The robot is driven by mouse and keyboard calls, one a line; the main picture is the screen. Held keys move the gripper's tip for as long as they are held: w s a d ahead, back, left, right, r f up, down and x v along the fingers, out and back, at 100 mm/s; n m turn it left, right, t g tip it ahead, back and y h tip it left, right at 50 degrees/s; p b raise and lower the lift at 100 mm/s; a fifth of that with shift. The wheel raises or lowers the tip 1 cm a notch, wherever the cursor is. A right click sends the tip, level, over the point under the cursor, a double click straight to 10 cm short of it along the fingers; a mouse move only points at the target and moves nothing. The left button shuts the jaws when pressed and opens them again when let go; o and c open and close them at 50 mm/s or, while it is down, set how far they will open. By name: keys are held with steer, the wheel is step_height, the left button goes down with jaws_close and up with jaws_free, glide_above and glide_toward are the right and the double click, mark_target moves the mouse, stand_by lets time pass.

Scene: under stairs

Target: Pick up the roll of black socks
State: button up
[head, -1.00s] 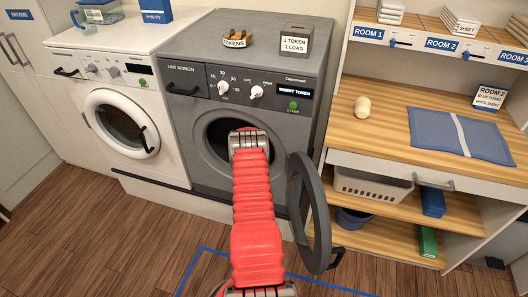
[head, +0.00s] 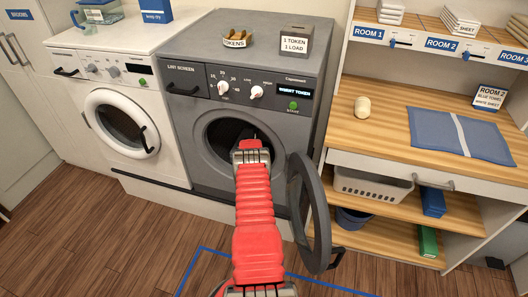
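I cannot make out a roll of black socks; the inside of the grey washer's drum (head: 226,128) is too dark to tell what lies in it. The grey washer (head: 196,150) has its round door (head: 316,215) swung open to the right. My red arm reaches up from the bottom of the head view to the drum opening. My gripper (head: 251,141) is at the lower right of that opening. Its fingers point away from the camera and are mostly hidden behind the wrist, so I cannot see whether they hold anything.
A white washer (head: 122,166) with its door shut stands left. A bowl of tokens (head: 235,39) and a sign (head: 294,41) sit on the grey washer. Right, a wooden counter (head: 390,135) holds a cream roll (head: 362,107) and blue towel (head: 462,134). A grey basket (head: 372,187) sits below.

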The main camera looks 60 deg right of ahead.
steer(key=shift+c, duration=0.4)
steer(key=c, duration=0.6)
steer(key=shift+a+r, duration=0.1)
steer(key=shift+r, duration=0.1)
steer(key=shift+c, duration=0.2)
steer(key=shift+v, duration=0.85)
steer(key=s+a+r, duration=0.2)
steer(key=a+r, duration=0.4)
steer(key=a, duration=0.6)
steer(key=shift+a+r, duration=0.25)
steer(key=o, duration=0.6)
steer(key=shift+c, duration=0.2)
steer(key=c, duration=1)
